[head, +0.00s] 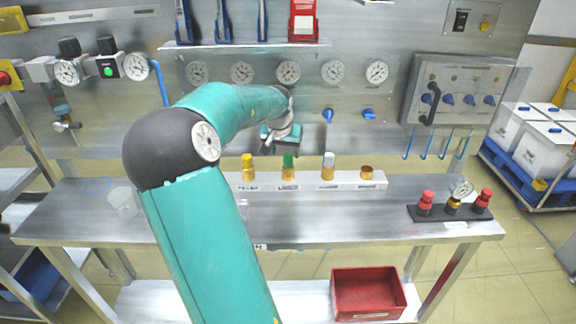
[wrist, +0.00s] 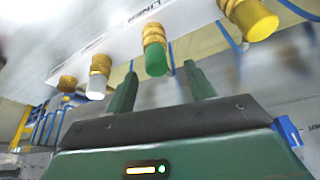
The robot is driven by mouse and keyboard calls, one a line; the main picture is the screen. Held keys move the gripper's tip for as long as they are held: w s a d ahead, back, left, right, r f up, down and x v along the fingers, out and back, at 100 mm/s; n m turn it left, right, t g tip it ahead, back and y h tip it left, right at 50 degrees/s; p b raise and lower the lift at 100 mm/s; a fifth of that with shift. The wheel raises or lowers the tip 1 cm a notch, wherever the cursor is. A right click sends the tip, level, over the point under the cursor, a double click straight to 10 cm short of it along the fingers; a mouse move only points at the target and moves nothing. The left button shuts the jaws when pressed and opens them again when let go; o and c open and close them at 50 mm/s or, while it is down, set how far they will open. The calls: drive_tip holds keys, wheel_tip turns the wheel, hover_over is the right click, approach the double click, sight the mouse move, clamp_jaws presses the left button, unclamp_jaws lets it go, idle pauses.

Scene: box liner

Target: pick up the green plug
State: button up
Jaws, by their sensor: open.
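The green plug (head: 288,161) stands upright in a brass fitting on the white strip (head: 344,180) on the bench. In the wrist view the green plug (wrist: 156,62) appears upside down, in line with the gap between my fingers. My gripper (wrist: 160,74) is open and empty, one finger to each side of the plug's line, near its free end. I see no contact. In the head view my gripper (head: 284,143) is just above the plug, and its fingers are hard to make out.
A yellow plug (head: 248,162) stands left of the green one, a grey-white plug (head: 328,160) right of it, then a bare brass fitting (head: 366,172). A black holder (head: 450,212) with red knobs sits at the bench's right. A clear cup (head: 123,203) stands left.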

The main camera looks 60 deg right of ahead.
sight(288, 156)
drive_tip(key=shift+s+d+f, duration=0.15)
drive_tip(key=shift+s+f, duration=0.05)
drive_tip(key=x, duration=0.5)
drive_tip(key=shift+d+r, duration=0.1)
drive_tip(key=shift+d, duration=0.1)
drive_tip(key=c, duration=1.1)
drive_tip(key=shift+r, duration=0.1)
